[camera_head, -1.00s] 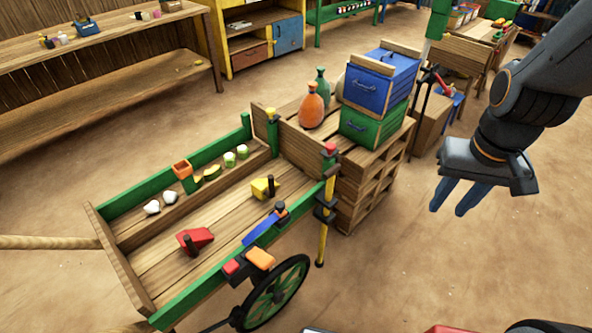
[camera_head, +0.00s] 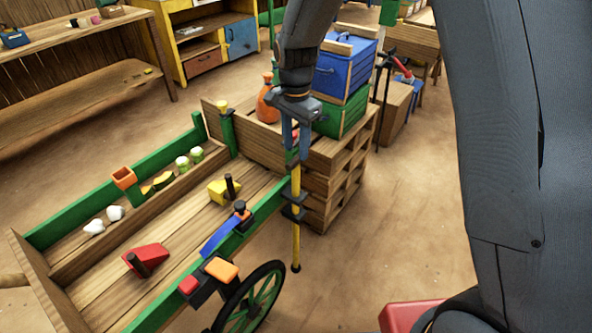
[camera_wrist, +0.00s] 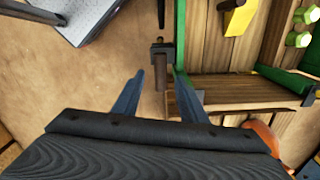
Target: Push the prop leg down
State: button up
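The prop leg (camera_head: 296,238) is a yellow pole with a dark foot, held upright in black brackets (camera_head: 294,205) at the cart's near right corner. Its red top is mostly hidden by my gripper (camera_head: 294,150) in the head view. I cannot tell whether its foot touches the ground. My gripper points down over the top of the leg with its fingers apart. In the wrist view my gripper (camera_wrist: 157,72) shows two spread fingers, with a dark bracket (camera_wrist: 160,50) showing beyond and between them. I cannot tell whether a finger touches the leg.
The wooden cart (camera_head: 175,245) with green rails holds a red block (camera_head: 147,256) and a yellow block (camera_head: 221,191). Floor to the right is open.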

aim_at(296, 158)
notch_tip(296, 158, down, 8)
jog(key=shift+r+p, duration=0.15)
jog(key=shift+p, duration=0.25)
grip_shut()
